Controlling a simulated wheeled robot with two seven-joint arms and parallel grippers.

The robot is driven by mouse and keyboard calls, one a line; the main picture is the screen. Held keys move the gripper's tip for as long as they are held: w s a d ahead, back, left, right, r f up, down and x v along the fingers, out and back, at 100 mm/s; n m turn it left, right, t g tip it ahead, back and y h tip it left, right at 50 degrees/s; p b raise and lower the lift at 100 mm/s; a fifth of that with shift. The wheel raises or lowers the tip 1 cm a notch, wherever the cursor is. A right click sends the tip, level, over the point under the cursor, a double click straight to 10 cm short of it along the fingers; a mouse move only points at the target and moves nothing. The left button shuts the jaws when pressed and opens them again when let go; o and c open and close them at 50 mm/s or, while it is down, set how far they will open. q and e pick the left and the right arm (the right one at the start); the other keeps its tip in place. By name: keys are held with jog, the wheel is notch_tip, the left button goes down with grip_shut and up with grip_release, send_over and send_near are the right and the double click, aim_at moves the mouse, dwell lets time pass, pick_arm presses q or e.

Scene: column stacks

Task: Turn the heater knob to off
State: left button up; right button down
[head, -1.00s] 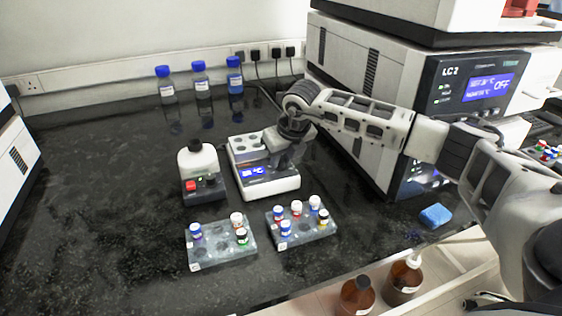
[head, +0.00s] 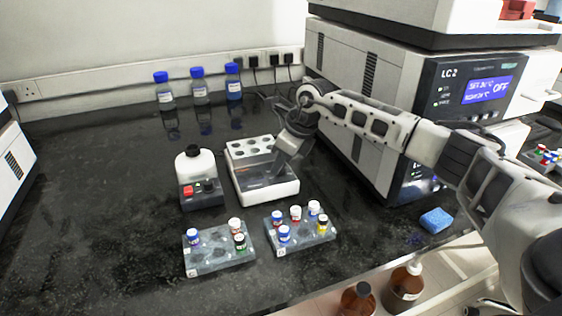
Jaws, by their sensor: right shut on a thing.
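The heater (head: 240,178) is a white block with a grid of round wells at its back and a sloped front panel. It stands on the dark bench in the middle of the head view, and its front display is dark. My right gripper (head: 281,167) reaches down from the right onto the right part of the front panel. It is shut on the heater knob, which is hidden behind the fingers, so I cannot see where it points. My left gripper is not in view.
A white bottle unit (head: 198,178) with a red switch stands left of the heater. Two vial racks, a left one (head: 222,262) and a right one (head: 305,240), lie in front. Blue-capped bottles (head: 200,88) stand behind.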

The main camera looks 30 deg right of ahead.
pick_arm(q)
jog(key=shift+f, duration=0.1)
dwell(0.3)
pick_arm(e)
jog(key=c, duration=1.2)
grip_release()
jog(key=shift+c, duration=0.2)
